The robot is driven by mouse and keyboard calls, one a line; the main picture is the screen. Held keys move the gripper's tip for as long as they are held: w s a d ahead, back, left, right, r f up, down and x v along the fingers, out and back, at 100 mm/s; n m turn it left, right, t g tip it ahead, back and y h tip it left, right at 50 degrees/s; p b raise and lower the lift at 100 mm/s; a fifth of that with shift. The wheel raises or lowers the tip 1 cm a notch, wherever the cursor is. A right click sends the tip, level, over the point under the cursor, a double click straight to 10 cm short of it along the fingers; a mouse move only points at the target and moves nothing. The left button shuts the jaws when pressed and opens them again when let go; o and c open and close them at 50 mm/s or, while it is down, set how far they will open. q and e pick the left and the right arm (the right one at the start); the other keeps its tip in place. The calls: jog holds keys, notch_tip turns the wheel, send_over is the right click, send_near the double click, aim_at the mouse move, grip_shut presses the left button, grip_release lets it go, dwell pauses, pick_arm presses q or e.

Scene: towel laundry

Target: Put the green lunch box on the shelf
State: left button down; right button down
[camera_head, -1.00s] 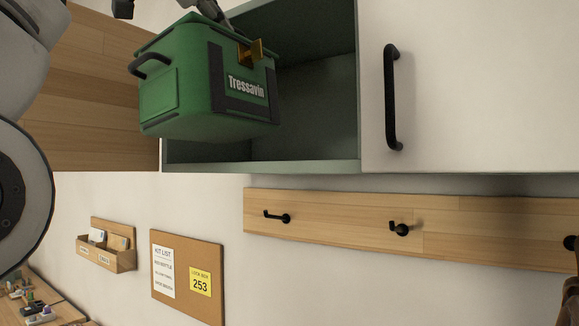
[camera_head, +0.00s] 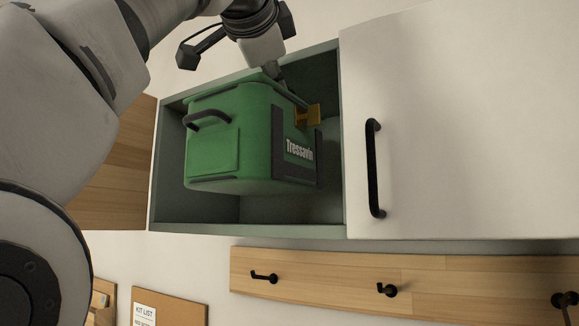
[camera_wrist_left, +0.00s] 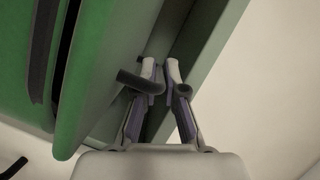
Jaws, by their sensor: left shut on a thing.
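The green lunch box (camera_head: 216,138), with a dark "Tressavin" label panel and a black side handle, is in front of the open shelf (camera_head: 190,230) or partly inside it. It hangs slightly tilted, its base above the shelf floor. My left gripper (camera_head: 275,72) is shut on the box near its top, with its fingertips largely hidden in the head view. In the left wrist view the fingers (camera_wrist_left: 160,72) close around a dark handle part beside the green box wall (camera_wrist_left: 100,80). My right gripper is not in view.
A white cabinet door (camera_head: 450,120) with a black handle (camera_head: 374,168) adjoins the shelf on the right. A wooden rail with black hooks (camera_head: 410,276) runs below. A wood panel (camera_head: 110,190) is on the left. Free space shows under and right of the box inside the shelf.

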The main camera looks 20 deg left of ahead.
pick_arm(q)
jog(key=w+a+f, duration=0.2)
jog(key=w, duration=0.4)
jog(key=w+a+f+p, duration=0.1)
jog(key=w+a+f, duration=0.1)
jog(key=w, duration=0.5)
jog(key=shift+a+f, duration=0.4)
jog(key=shift+a, duration=0.4)
jog(key=c, duration=1.3)
grip_release()
jog(key=shift+a+f, duration=0.1)
jog(key=shift+a, duration=0.05)
jog(key=shift+o, duration=0.2)
jog(key=b+v, duration=0.4)
jog(key=v, duration=0.8)
jog(key=shift+w, duration=0.15)
